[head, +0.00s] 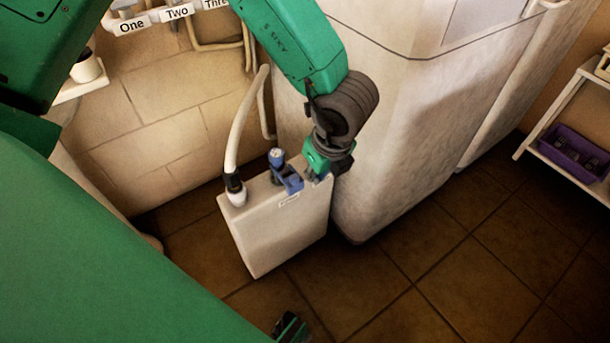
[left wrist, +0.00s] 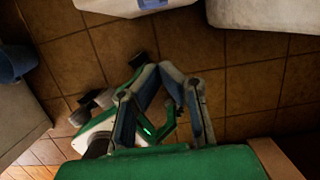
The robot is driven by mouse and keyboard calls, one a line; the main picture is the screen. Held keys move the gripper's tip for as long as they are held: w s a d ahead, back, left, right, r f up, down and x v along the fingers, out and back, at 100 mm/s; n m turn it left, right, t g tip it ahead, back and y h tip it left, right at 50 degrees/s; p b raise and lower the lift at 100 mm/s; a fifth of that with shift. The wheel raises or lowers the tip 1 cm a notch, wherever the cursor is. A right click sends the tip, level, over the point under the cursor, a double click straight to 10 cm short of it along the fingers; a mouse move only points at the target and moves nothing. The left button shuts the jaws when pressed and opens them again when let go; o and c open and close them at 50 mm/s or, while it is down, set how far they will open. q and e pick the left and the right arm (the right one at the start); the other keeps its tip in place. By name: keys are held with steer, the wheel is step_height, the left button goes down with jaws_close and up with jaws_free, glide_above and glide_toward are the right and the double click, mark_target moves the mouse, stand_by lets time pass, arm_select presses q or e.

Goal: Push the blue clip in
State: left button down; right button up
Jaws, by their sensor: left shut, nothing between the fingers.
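The blue clip (head: 289,179) sits on the top edge of an upright white box-like canister (head: 283,225) in the head view. A blue-topped fitting (head: 277,158) stands just beside it. My left gripper (head: 313,174) is shut and empty, close to the right of the clip; whether they touch I cannot tell. In the left wrist view its fingertips (left wrist: 168,70) meet over the tiled floor. My right gripper (head: 290,327) shows only in part at the bottom of the head view, low and away from the canister; its fingers are not clear.
A pale hose with a black collar (head: 235,183) joins the canister's top left. A large pale cabinet (head: 390,130) stands close on the right. A shelf with a purple bin (head: 572,160) is at the far right. The tiled floor (head: 420,270) in front is clear.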

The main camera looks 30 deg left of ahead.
mark_target(301, 182)
arm_select(q)
steer(key=a+f+b, duration=0.1)
steer(key=f, duration=0.2)
steer(key=w+a+f+b, duration=0.1)
steer(key=a+f+b, duration=0.1)
steer(key=f, duration=0.1)
steer(key=w+a+f+b, duration=0.1)
steer(key=a+f, duration=0.1)
steer(key=f, duration=0.1)
steer(key=shift+a+f+b, duration=0.1)
steer(key=shift+f+b, duration=0.15)
steer(key=shift+b, duration=0.05)
steer(key=shift+w+a+r, duration=0.1)
steer(key=shift+w+a, duration=0.05)
steer(key=shift+w, duration=0.05)
steer(key=shift+a, duration=0.1)
